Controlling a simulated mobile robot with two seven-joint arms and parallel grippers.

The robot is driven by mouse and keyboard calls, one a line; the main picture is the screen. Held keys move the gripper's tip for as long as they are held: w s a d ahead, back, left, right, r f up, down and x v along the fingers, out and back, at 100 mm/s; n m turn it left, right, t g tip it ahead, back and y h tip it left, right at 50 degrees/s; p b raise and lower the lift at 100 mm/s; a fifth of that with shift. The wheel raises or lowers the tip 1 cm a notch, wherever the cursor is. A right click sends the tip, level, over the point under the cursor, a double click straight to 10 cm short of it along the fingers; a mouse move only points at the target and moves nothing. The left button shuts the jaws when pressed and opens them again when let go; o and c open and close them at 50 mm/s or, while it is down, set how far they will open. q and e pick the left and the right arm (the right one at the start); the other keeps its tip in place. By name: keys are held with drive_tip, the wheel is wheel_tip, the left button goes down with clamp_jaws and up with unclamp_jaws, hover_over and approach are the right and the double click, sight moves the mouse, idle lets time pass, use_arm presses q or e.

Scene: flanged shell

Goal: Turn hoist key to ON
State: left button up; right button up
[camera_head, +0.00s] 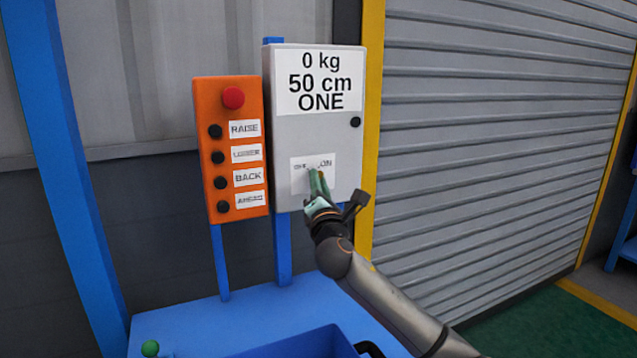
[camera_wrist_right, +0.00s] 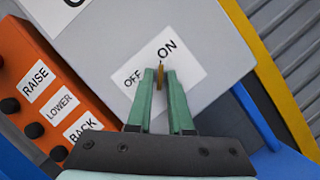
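The hoist key (camera_wrist_right: 161,74) is a small brass-coloured piece on a white label (camera_wrist_right: 183,68) marked OFF at left and ON at upper right. The label also shows in the head view (camera_head: 299,184), low on the grey control box (camera_head: 343,150). My right gripper (camera_wrist_right: 161,78) has its green fingertips on either side of the key, close to the box face. It also shows in the head view (camera_head: 317,178), covering the key and part of the label. I cannot tell whether the fingers press on the key or which word it points to. My left gripper is out of view.
An orange panel (camera_head: 221,100) with a red button (camera_head: 233,98) and several black buttons stands left of the box. A blue bench (camera_head: 205,325) lies below. A yellow post (camera_head: 371,110) and grey shutter (camera_head: 500,150) are at right.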

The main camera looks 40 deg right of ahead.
drive_tip(key=shift+o, duration=1.2)
drive_tip(key=b+v, duration=0.1)
drive_tip(key=v, duration=1.1)
drive_tip(key=shift+s, duration=0.2)
drive_tip(key=shift+a, duration=0.15)
